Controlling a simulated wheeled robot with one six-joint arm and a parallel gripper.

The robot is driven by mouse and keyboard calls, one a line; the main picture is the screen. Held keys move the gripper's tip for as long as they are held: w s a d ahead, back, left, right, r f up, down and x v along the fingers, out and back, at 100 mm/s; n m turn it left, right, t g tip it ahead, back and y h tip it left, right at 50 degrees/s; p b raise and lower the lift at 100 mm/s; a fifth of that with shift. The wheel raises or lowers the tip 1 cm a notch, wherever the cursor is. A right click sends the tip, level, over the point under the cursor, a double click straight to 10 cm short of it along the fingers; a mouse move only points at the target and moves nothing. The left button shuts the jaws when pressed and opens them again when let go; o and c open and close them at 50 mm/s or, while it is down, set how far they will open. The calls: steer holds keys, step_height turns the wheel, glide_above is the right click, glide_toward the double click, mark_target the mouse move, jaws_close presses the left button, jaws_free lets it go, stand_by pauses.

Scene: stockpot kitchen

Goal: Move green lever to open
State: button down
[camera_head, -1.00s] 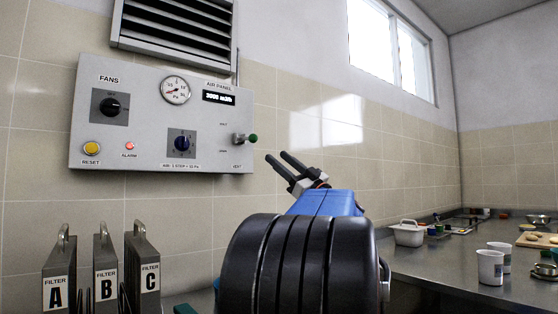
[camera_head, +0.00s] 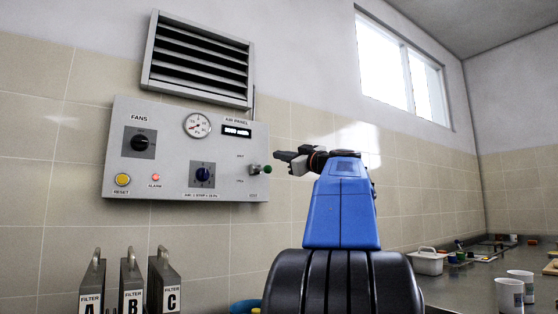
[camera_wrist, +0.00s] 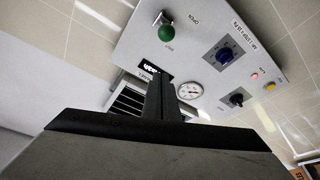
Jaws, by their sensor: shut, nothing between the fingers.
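The green lever (camera_head: 267,169) is a small green-tipped handle at the right side of the grey air panel (camera_head: 225,185). It points out from the panel, between two small labels, one above and one below, too small to read in the head view. In the wrist view the green knob (camera_wrist: 165,32) shows near the top, with a label reading open beside it. My gripper (camera_head: 277,155) is shut and empty, just right of the lever and slightly above it in the head view. In the wrist view its fingers (camera_wrist: 160,82) point toward the panel below the knob, apart from it.
The panel also carries a fans knob (camera_head: 139,142), a blue knob (camera_head: 203,174), a gauge (camera_head: 197,125), a lit red alarm (camera_head: 156,177) and a yellow reset button (camera_head: 123,180). A vent (camera_head: 200,60) is above. Filters (camera_head: 165,282) stand below; a counter with cups (camera_head: 509,294) is right.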

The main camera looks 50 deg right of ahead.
mark_target(262, 169)
steer(key=w+d+f, duration=0.1)
steer(key=w+d, duration=0.1)
steer(key=w, duration=0.6)
steer(key=shift+d, duration=0.2)
steer(key=shift+f, duration=0.1)
stand_by(0.4)
